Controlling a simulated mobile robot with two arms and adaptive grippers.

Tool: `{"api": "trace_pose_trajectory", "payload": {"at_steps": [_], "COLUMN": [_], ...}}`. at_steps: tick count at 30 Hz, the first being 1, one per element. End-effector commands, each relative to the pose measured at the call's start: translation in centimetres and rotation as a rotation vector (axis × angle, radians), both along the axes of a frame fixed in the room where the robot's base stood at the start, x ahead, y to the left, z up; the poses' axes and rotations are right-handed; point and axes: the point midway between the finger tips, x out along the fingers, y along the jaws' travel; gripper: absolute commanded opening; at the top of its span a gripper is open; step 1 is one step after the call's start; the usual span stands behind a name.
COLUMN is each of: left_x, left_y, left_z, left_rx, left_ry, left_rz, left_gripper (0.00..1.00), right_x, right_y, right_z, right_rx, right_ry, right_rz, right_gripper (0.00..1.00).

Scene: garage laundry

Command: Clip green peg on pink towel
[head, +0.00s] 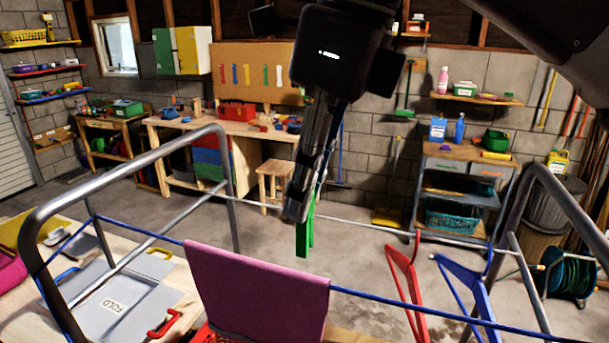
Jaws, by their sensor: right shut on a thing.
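The pink towel (257,292) hangs over the blue line of a metal drying rack, its top edge folded across the line. The green peg (304,236) points downward from the fingertips of my right gripper (297,208), which is shut on it. In the picture the peg's lower end shows just above the towel's top edge, near its right end. A gap shows between peg and towel; the depth between them is hard to tell. My left gripper is not in view.
The rack's grey metal frame (128,168) rises at left and right. Red (405,284) and blue (465,284) hangers hang right of the towel. A grey folding board (122,303) lies at the lower left, and a red basket (208,335) shows below the towel.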

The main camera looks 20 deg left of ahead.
Motion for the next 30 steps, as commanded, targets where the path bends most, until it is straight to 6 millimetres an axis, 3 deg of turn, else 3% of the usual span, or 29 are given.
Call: {"api": "trace_pose_trajectory", "payload": {"at_steps": [30], "left_x": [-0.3], "left_y": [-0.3], "left_z": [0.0], "left_rx": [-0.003], "left_ry": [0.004], "left_rz": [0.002], "left_gripper": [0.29], "right_x": [0.0], "right_y": [0.0], "right_z": [-5.2], "right_rx": [-0.001], "right_ry": [0.001], "right_rz": [0.0], "right_gripper": [0.0]}}
